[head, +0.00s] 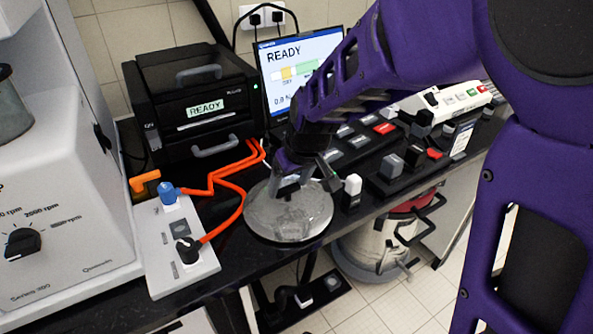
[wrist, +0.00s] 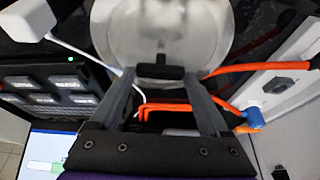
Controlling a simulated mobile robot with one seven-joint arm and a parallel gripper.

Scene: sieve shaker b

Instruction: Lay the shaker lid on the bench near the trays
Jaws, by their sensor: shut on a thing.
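The shaker lid (head: 288,222) is a round, clear disc in the head view, over the front part of the dark bench (head: 240,262). My gripper (head: 300,182) is above it, shut on its dark handle, and hides part of its far side. In the wrist view the lid (wrist: 180,30) fills the top middle, with its black handle (wrist: 160,72) between my fingertips (wrist: 160,82). The lid looks about level. I cannot tell whether it touches the bench or hangs just above it. I cannot single out the trays with certainty.
A white control box (head: 172,240) with orange cables stands left of the lid. A black READY unit (head: 195,105) and a screen (head: 290,60) are behind. Dark blocks (head: 385,160) crowd the bench to the right. A vacuum cleaner (head: 375,245) stands on the floor below.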

